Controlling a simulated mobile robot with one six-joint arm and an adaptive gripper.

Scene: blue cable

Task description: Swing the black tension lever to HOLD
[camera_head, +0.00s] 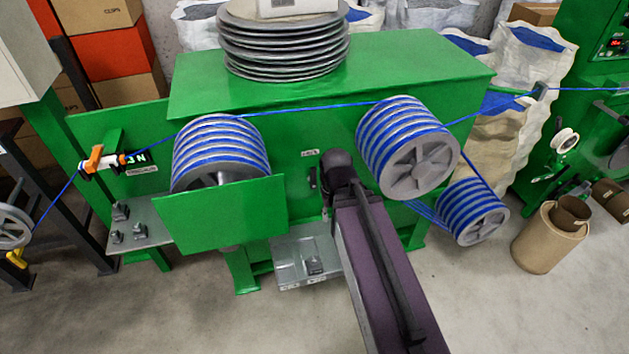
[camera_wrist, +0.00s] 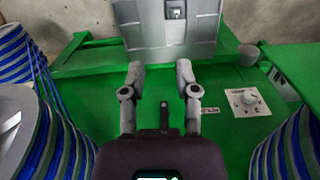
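A small upright black piece that looks like the tension lever (camera_head: 313,178) is on the green machine front, just left of my arm in the head view. A small white label (camera_head: 309,153) is above it, too small to read. In the wrist view my gripper (camera_wrist: 160,68) is open, its two grey fingers well apart and facing the green panel. A narrow black upright piece (camera_wrist: 163,115) shows between the fingers; I cannot tell whether it touches them. In the head view my own arm hides most of the gripper.
Blue-and-white cable drums flank the panel, left (camera_head: 220,150) and right (camera_head: 405,150). The blue cable (camera_head: 300,110) runs across above my arm.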

